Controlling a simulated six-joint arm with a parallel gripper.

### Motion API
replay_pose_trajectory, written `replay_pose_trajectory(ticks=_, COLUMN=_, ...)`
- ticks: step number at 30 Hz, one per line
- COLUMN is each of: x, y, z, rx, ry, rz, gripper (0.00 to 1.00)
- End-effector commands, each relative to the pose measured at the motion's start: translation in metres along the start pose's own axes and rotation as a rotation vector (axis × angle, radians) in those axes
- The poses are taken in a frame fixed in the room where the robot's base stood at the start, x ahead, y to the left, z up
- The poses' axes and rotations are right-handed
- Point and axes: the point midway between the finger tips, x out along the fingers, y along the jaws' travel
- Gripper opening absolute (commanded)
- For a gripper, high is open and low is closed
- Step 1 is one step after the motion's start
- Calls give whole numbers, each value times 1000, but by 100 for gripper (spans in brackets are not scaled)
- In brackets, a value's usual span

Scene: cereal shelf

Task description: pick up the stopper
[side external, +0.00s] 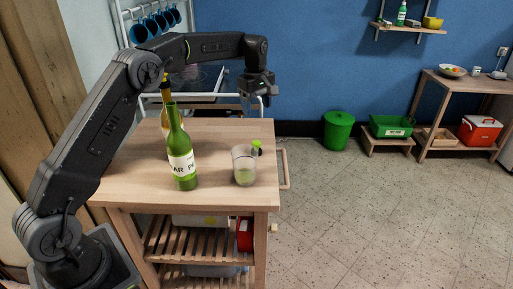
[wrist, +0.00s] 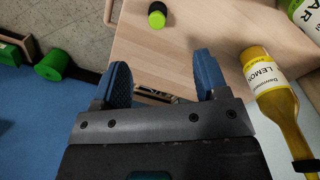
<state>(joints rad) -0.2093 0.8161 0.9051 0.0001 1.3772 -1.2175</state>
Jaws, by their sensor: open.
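The stopper, a small green and black piece (side external: 256,147), is on the wooden cart top just behind the glass in the side view. In the wrist view the stopper (wrist: 157,14) shows a black body and a bright green end, near the top edge. My gripper (side external: 258,98) is above the far side of the cart, raised and apart from the stopper. In the wrist view my gripper (wrist: 164,72) has its two blue-padded fingers spread wide, with nothing between them.
A green bottle (side external: 179,150) and a glass with green liquid (side external: 243,166) stand on the cart top (side external: 215,195). A yellow lemon bottle (wrist: 270,90) stands right of my fingers in the wrist view. A green bin (side external: 338,130) is on the floor behind.

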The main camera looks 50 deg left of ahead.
Motion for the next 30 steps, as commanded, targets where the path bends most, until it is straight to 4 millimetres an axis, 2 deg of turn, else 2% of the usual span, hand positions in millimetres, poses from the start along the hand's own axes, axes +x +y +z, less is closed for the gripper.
replay_pose_trajectory(ticks=1, x=15, y=6, z=-6, rx=-41, ry=-5, rz=-15, gripper=67)
replay_pose_trajectory(ticks=6, x=39, y=13, z=-17, rx=-131, ry=-12, rz=-39, gripper=67)
replay_pose_trajectory(ticks=11, x=56, y=14, z=-19, rx=-147, ry=-13, rz=-46, gripper=67)
replay_pose_trajectory(ticks=21, x=117, y=11, z=-18, rx=-144, ry=-13, rz=-44, gripper=67)
replay_pose_trajectory(ticks=30, x=135, y=10, z=-19, rx=-144, ry=-13, rz=-43, gripper=67)
